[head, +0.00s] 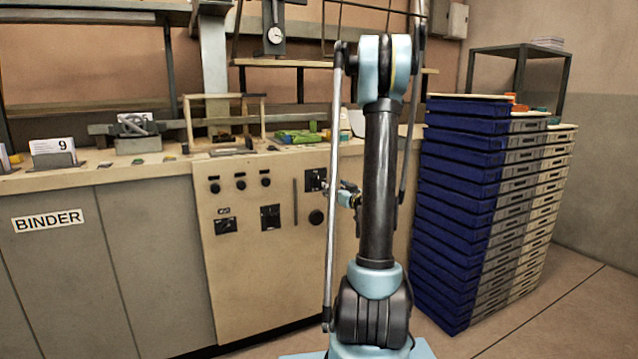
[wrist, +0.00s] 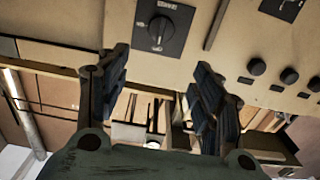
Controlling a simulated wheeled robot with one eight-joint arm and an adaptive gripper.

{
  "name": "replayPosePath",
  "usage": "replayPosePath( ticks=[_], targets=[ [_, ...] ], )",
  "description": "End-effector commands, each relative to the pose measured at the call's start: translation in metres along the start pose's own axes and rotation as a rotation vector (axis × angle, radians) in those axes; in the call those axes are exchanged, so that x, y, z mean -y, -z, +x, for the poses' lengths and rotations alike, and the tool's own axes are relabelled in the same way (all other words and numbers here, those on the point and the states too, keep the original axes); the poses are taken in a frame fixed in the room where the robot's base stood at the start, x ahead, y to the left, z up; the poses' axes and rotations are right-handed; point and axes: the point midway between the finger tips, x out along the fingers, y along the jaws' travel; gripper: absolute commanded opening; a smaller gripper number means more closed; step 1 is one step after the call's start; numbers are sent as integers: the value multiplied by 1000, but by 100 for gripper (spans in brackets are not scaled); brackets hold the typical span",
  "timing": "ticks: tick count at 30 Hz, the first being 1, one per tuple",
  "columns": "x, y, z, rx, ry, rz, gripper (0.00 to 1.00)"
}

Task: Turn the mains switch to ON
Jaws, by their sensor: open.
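A black rotary switch on a square dark plate (wrist: 163,28) shows at the top of the wrist view, with its handle roughly upright in that picture. Its small label is upside down and I cannot read it clearly. It appears to be the upper right plate (head: 315,180) on the beige panel in the head view; I cannot be sure it is the mains switch. My gripper (wrist: 160,70) is open and empty, apart from the switch, which lies beyond the fingertips. In the head view my gripper (head: 340,192) is close to the panel, partly hidden by my arm.
The beige cabinet panel (head: 250,285) also bears several knobs (head: 240,184), two other dark plates (head: 270,217) and a vertical slot (head: 295,202). Stacked blue trays (head: 455,200) stand right of my arm. A worktop with small items lies above the panel.

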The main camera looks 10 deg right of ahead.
Motion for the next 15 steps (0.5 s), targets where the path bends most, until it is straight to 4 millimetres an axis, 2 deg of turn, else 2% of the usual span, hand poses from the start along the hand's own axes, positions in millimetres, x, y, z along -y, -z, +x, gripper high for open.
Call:
replayPosePath(
  ticks=[1,15],
  targets=[
    [0,0,10,0,2,0,60],
    [-1,0,93,1,2,0,60]
  ],
)
